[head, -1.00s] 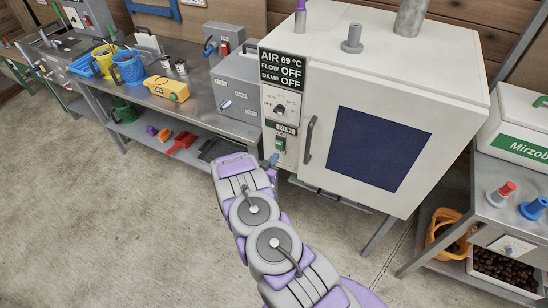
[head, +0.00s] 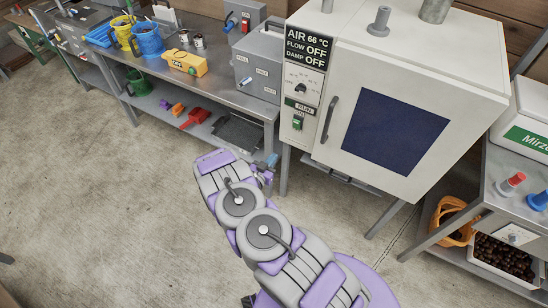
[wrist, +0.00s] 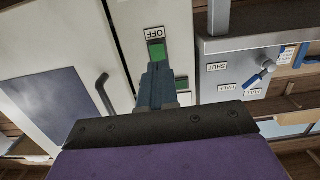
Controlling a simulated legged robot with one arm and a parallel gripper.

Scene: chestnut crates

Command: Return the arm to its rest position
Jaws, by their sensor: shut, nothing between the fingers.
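My arm reaches forward from the bottom of the head view over the floor. My gripper (head: 268,168) is at its far end, mostly hidden behind the purple and grey wrist link. It is below and left of the white drying cabinet's control panel (head: 300,90), apart from it. In the wrist view my gripper (wrist: 157,84) shows as narrow blue-grey fingers, shut and empty. Beyond them is a green switch (wrist: 156,50) beside an upside-down OFF label. A second green patch shows just right of the fingers. The cabinet's display reads AIR 66 °C, FLOW OFF, DAMP OFF.
A steel bench (head: 215,92) with buckets, a yellow box (head: 188,62) and a grey lever box (head: 258,68) stands at the left. The cabinet (head: 460,75) fills the right. A steel table (head: 500,200) with crates below stands further right. The front left floor is clear.

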